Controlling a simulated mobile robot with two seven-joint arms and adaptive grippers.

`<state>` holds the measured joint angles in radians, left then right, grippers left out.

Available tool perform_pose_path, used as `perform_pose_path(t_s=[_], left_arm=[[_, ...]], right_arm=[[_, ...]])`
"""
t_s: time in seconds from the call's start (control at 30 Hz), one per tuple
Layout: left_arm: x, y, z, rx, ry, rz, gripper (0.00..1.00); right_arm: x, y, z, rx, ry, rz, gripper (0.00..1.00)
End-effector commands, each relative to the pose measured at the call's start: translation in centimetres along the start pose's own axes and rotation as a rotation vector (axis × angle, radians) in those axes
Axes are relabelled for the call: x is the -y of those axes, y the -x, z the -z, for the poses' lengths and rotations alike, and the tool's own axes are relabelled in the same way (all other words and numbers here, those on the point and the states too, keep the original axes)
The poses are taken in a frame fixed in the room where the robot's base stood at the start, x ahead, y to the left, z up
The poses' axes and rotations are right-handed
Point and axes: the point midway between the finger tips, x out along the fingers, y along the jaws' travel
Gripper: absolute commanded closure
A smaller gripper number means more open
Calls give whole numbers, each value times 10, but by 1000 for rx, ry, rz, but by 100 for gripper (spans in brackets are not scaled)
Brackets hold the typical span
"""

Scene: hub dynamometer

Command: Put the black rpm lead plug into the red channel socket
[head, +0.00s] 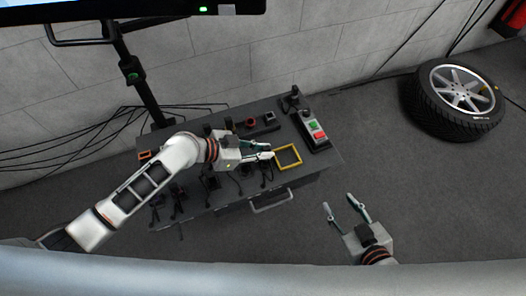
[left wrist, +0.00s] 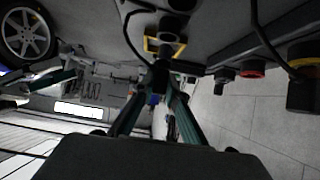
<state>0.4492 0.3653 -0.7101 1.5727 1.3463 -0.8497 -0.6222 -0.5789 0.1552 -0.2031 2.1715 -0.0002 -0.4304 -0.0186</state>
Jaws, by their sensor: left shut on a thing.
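My left gripper (head: 268,151) is over the dark bench, just left of the yellow square frame. In the left wrist view its fingers (left wrist: 160,92) are closed on a small black plug (left wrist: 160,75), with a dark cable curving up beside it. The plug is too small to make out in the head view. A red-ringed round socket (head: 250,122) stands behind the gripper on the bench; a red ring also shows in the left wrist view (left wrist: 251,70). The plug is apart from it. My right gripper (head: 346,207) is open and empty in front of the bench.
The yellow frame (head: 289,156) lies on the bench (head: 318,163). A box with green and red buttons (head: 313,128) stands at the right. Several dark leads hang along the front left edge, above a drawer handle (head: 272,203).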

Motion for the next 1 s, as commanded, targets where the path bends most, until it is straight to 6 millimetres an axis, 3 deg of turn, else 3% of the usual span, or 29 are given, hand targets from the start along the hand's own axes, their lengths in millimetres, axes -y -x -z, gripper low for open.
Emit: perform_pose_path(t_s=[1.0], left_arm=[[0, 18, 28, -1, -2, 1, 100]], right_arm=[[-11, 7, 36, -46, 10, -16, 60]])
